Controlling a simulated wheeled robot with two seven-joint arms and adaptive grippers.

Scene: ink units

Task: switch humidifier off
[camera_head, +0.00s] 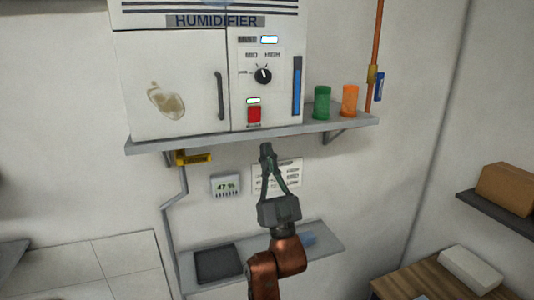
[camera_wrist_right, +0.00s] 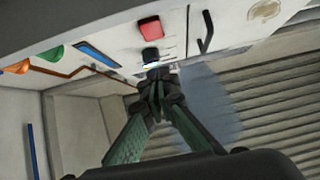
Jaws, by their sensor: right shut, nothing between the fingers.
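The white humidifier cabinet (camera_head: 165,70) stands on a grey wall shelf, its name printed at the top. Its red switch (camera_head: 254,115) is low on the right panel, under a small lit indicator (camera_head: 253,101). The black dial (camera_head: 263,76) is above them. In the right wrist view the red switch (camera_wrist_right: 149,28) and dial (camera_wrist_right: 150,55) show upside down. My right gripper (camera_head: 266,149) is shut and empty, pointing up in front of the shelf edge, below the switch in the picture. Its fingertips (camera_wrist_right: 160,76) appear apart from the switch. My left gripper is not in view.
The shelf (camera_head: 340,127) juts out under the cabinet. A green jar (camera_head: 322,102) and an orange jar (camera_head: 350,100) stand on it at right. A yellow valve handle (camera_head: 194,158) and a small meter (camera_head: 225,186) are below. The cabinet's door handle (camera_head: 220,96) is left of the switch.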

